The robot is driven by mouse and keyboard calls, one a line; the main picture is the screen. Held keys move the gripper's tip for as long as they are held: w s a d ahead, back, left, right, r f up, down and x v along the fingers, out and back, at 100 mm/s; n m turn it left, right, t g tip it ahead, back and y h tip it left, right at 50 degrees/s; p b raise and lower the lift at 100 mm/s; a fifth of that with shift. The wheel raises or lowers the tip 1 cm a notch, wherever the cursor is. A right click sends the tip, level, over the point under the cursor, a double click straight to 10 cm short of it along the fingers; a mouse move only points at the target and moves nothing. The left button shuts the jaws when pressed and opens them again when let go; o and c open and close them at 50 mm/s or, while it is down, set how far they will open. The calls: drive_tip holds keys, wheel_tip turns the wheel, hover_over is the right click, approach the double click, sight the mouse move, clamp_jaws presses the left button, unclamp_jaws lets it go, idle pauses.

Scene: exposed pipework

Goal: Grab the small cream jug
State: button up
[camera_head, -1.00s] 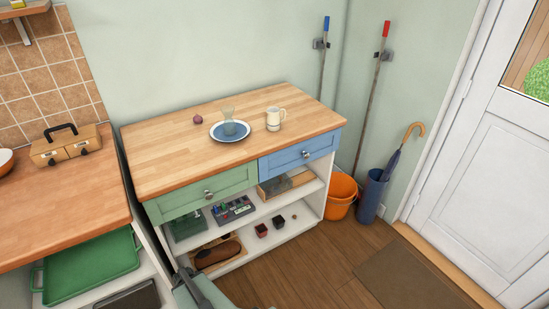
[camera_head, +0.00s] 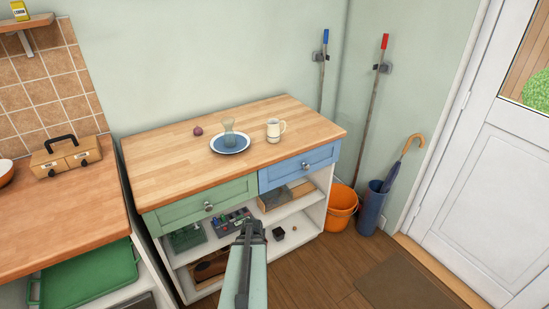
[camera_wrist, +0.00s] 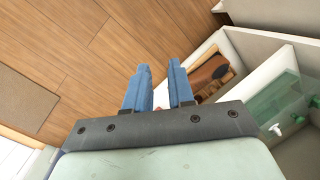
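The small cream jug (camera_head: 274,131) stands upright on the wooden countertop (camera_head: 180,167), with its handle toward the right. It is just right of a blue-and-white plate (camera_head: 242,149) that carries a clear glass vessel (camera_head: 228,135). My gripper (camera_head: 252,226) is in front of the cabinet, below the countertop and well short of the jug. In the wrist view my gripper (camera_wrist: 160,82) has its two blue fingers apart with nothing between them. The jug is not in the wrist view.
A dark red onion-like item (camera_head: 198,131) lies left of the plate. The cabinet has a green drawer (camera_head: 205,205) and a blue drawer (camera_head: 298,167) above open shelves. An orange bucket (camera_head: 340,208) and a blue umbrella stand (camera_head: 371,210) stand to the right. The countertop's front right is clear.

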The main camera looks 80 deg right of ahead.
drive_tip(key=s+d+r+m+t+h, duration=0.2)
drive_tip(key=s+d+r, duration=0.2)
drive_tip(key=d, duration=0.2)
drive_tip(key=s+d+r+m+t+h, duration=0.1)
drive_tip(key=s+d+r, duration=0.25)
drive_tip(key=d, duration=0.25)
drive_tip(key=n+t+h, duration=0.3)
drive_tip(key=t+h, duration=0.3)
drive_tip(key=h, duration=0.7)
approach(277, 130)
drive_tip(key=s+f, duration=0.3)
drive_tip(key=s, duration=0.1)
drive_tip(key=s+d+n+h, duration=0.1)
drive_tip(key=n, duration=0.3)
drive_tip(key=shift+g, duration=0.3)
drive_tip(key=x, duration=0.7)
drive_tip(key=shift+d+r, duration=0.1)
drive_tip(key=shift+r, duration=0.2)
drive_tip(key=shift+x, duration=3.1)
drive_tip(key=shift+w+r, duration=0.15)
drive_tip(key=shift+w, duration=0.05)
